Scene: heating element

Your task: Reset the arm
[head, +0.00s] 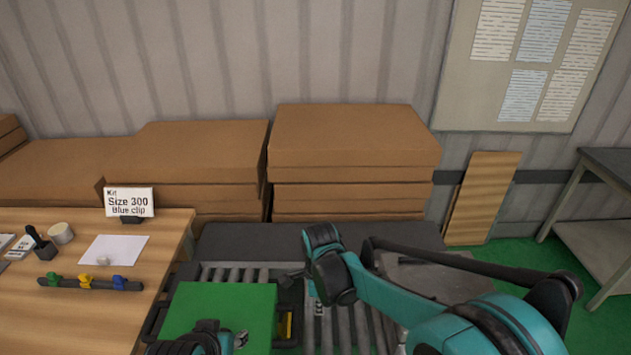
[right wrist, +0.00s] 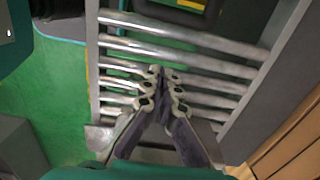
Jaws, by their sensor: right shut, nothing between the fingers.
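My right arm (head: 400,300) reaches in from the right, and its teal and black wrist hangs over the roller conveyor (head: 352,325). My left gripper (head: 238,340) shows only in part at the bottom of the head view, over the green panel's lower edge. Its jaws are too small and hidden to judge.
A wooden table (head: 60,330) at left holds a "Size 300 Blue clip" sign (head: 130,201), white paper (head: 114,250) and a rack of coloured clips (head: 88,283). Cardboard boxes (head: 350,140) are stacked behind. A grey bench (head: 610,180) stands right; green floor (head: 600,325) is open there.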

